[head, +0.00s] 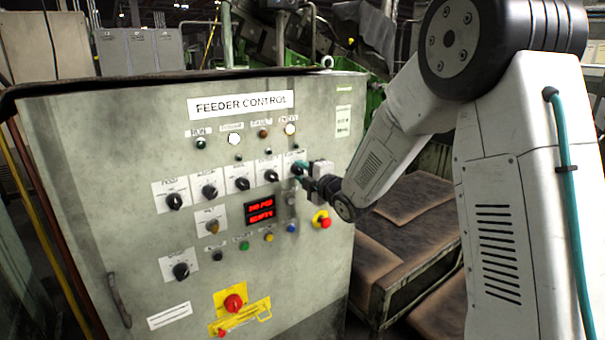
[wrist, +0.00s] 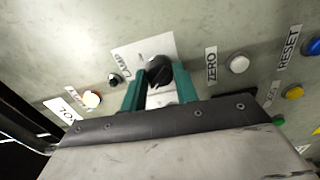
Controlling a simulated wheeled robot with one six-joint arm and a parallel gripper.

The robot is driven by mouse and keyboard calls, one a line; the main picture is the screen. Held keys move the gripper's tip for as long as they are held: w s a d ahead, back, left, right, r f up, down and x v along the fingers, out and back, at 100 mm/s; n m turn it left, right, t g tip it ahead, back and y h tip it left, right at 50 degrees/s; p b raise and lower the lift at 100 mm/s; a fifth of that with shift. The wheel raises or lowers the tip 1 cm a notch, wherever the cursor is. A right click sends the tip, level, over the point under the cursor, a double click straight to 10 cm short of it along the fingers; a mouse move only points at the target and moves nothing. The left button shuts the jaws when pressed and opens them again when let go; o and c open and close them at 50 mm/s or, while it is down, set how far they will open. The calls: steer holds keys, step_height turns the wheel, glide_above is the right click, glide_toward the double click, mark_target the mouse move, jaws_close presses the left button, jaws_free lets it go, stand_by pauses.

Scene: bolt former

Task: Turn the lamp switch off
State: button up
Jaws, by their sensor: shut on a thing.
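The lamp switch (wrist: 159,70) is a black rotary knob on a white plate marked LAMP in the wrist view. In the head view the same knob (head: 297,168) is at the right end of the upper knob row, partly hidden by my gripper. My gripper (wrist: 160,82) has two teal fingers, one on each side of the knob, and is shut on it. My gripper also shows in the head view (head: 303,172), reaching in from the right. The exact angle of the knob's pointer is hard to read.
The grey FEEDER CONTROL cabinet (head: 110,200) carries several other black knobs, lights and buttons. A white ZERO button (wrist: 239,64) is right of the switch in the wrist view. A red stop button (head: 325,222) sits below my gripper. Brown-topped boxes (head: 405,200) stand at right.

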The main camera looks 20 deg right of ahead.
steer(key=shift+n, duration=0.4)
steer(key=o, duration=1)
steer(key=v, duration=0.8)
steer(key=shift+w, duration=0.1)
